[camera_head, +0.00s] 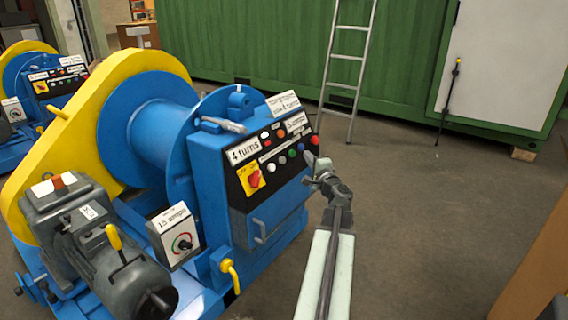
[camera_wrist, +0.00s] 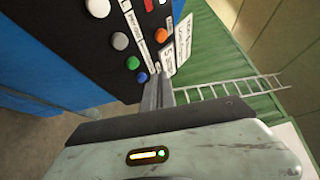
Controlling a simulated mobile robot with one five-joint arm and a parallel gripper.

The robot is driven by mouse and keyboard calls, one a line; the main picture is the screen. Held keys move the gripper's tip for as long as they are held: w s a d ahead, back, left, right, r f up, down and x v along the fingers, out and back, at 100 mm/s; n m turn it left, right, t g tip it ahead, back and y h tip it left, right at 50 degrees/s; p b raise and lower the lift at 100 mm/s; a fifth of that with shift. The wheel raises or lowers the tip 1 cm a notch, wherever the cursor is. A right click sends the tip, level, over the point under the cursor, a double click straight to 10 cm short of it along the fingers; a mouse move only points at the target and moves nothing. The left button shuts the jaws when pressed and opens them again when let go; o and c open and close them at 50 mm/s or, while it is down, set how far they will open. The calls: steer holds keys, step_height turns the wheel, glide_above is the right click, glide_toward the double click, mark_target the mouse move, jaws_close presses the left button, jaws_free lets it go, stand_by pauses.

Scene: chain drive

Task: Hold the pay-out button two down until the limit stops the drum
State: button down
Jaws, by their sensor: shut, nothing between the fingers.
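A black control panel (camera_head: 277,152) is on the blue winch housing and carries rows of coloured buttons. I cannot read which one is pay-out button two. In the wrist view a green button (camera_wrist: 133,63), a blue button (camera_wrist: 142,77), a grey button (camera_wrist: 120,41) and an orange button (camera_wrist: 161,35) show. My gripper (camera_head: 312,161) is shut and empty at the panel's right end. In the wrist view its fingertips (camera_wrist: 160,78) are just right of the blue button; I cannot tell whether they touch anything. The blue drum (camera_head: 160,133) is behind the panel.
A red switch on a yellow plate (camera_head: 252,179) is left on the panel, below a "4 turns" label (camera_head: 244,150). A grey motor (camera_head: 100,235) and a "1.5 amps" box (camera_head: 174,235) stand at front left. A ladder (camera_head: 348,57) leans behind.

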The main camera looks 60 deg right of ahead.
mark_target(282, 160)
steer(key=w+f+b, duration=0.3)
steer(key=w+f, duration=0.1)
steer(key=w, duration=0.3)
steer(key=shift+w+b, duration=0.35)
steer(key=shift+b, duration=0.05)
steer(key=shift+d, duration=0.1)
stand_by(1.6)
steer(key=shift+w+f, duration=0.15)
steer(key=shift+w, duration=0.2)
steer(key=shift+w+f+b, duration=0.2)
steer(key=shift+w+b, duration=0.2)
steer(key=shift+w, duration=0.1)
stand_by(4.3)
